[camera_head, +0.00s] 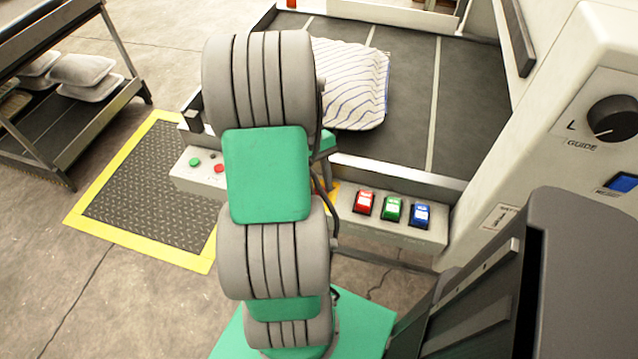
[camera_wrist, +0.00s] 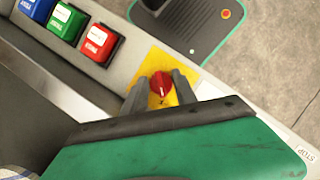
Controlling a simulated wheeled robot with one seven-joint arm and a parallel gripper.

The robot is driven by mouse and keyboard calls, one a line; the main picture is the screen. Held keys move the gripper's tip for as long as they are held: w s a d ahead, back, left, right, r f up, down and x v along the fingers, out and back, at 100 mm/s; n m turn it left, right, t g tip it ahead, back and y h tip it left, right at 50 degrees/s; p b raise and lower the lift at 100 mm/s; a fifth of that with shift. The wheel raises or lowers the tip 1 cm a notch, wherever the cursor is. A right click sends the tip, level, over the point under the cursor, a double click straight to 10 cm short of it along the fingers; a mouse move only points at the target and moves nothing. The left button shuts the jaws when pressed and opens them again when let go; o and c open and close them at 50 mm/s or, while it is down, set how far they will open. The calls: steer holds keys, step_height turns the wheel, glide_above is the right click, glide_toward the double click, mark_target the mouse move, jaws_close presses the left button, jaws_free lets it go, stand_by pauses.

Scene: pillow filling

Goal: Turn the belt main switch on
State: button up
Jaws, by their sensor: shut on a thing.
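The belt main switch is a red rotary knob (camera_wrist: 161,84) on a yellow plate (camera_wrist: 150,62), seen in the wrist view. My gripper (camera_wrist: 162,79) has one grey finger on each side of the knob and is shut on it. A light pointer mark on the knob points toward the gripper's palm. Labels on the plate are partly hidden by the fingers and too small to read. In the head view my arm hides the knob and the gripper; only a sliver of the yellow plate (camera_head: 334,196) shows.
Red (camera_head: 364,202), green (camera_head: 391,208) and blue (camera_head: 421,215) rocker switches sit on the same panel, right of my arm. Small green (camera_head: 195,162) and red (camera_head: 219,168) buttons are on its left. A striped pillow (camera_head: 352,84) lies on the dark belt (camera_head: 462,95) behind.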

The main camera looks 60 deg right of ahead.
jaws_close()
steer(key=shift+m, duration=0.3)
steer(key=m+t, duration=0.1)
steer(key=m, duration=0.2)
steer(key=shift+s+m+y+b, duration=0.1)
steer(key=shift+m+y+b, duration=0.2)
steer(key=shift+y+b, duration=0.1)
steer(key=m, duration=0.1)
steer(key=m+t+p, duration=0.1)
steer(key=m, duration=0.1)
steer(key=shift+r+m+t+y, duration=0.15)
steer(key=shift+m+t+y, duration=0.15)
steer(key=shift+y, duration=0.1)
steer(key=m+t+p, duration=0.1)
steer(key=m+p, duration=0.1)
steer(key=p, duration=0.1)
steer(key=m+t+p, duration=0.1)
steer(key=m+p, duration=0.2)
steer(key=shift+r, duration=0.2)
steer(key=m+p, duration=0.2)
steer(key=m+t+p, duration=0.1)
steer(key=m, duration=0.1)
steer(key=shift+f+t+p, duration=0.2)
steer(key=shift+t+p, duration=0.1)
steer(key=shift+p, duration=0.05)
steer(key=shift+s+f+m+h+p, duration=0.15)
steer(key=shift+m+h+p, duration=0.15)
steer(key=shift+m+p, duration=0.25)
